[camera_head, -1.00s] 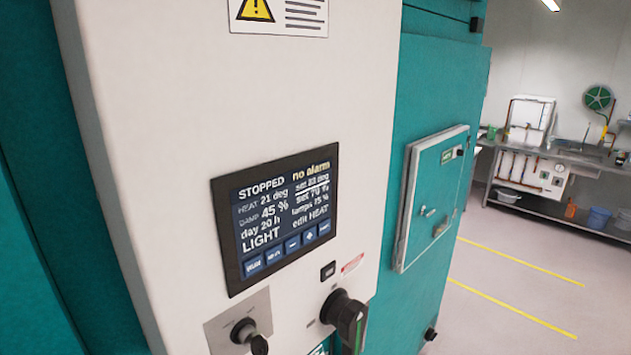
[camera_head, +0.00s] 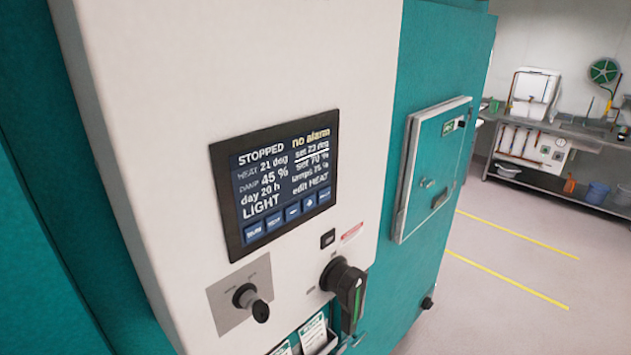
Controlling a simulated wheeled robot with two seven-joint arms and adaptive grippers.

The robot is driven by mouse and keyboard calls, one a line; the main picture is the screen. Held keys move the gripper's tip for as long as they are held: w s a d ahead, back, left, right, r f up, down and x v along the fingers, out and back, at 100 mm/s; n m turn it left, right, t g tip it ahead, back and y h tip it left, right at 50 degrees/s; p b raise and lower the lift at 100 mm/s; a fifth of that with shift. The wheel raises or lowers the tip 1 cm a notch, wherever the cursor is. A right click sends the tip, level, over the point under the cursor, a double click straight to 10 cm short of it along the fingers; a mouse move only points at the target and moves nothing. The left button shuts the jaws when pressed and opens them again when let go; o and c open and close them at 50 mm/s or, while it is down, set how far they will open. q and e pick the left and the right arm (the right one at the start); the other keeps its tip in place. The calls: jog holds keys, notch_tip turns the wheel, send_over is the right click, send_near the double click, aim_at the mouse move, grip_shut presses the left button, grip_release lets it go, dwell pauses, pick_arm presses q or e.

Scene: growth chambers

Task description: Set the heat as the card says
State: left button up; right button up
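The control screen (camera_head: 276,180) is set in a white panel on a teal growth chamber. It reads STOPPED, no alarm, HEAT 21 deg, what looks like set 23 deg, damp 45 %, set 70 %, day 20 h, LIGHT and edit HEAT. A row of blue buttons (camera_head: 292,214) runs along its bottom; their labels are blurred. White cards (camera_head: 313,331) with green headings stand in a holder at the bottom edge; their small text is not readable. Neither of my grippers shows.
A key switch (camera_head: 249,299) and a black rotary handle (camera_head: 346,290) stick out below the screen. A small teal hatch (camera_head: 432,166) is on the chamber's side. A steel bench (camera_head: 560,185) stands far right; the floor between is clear.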

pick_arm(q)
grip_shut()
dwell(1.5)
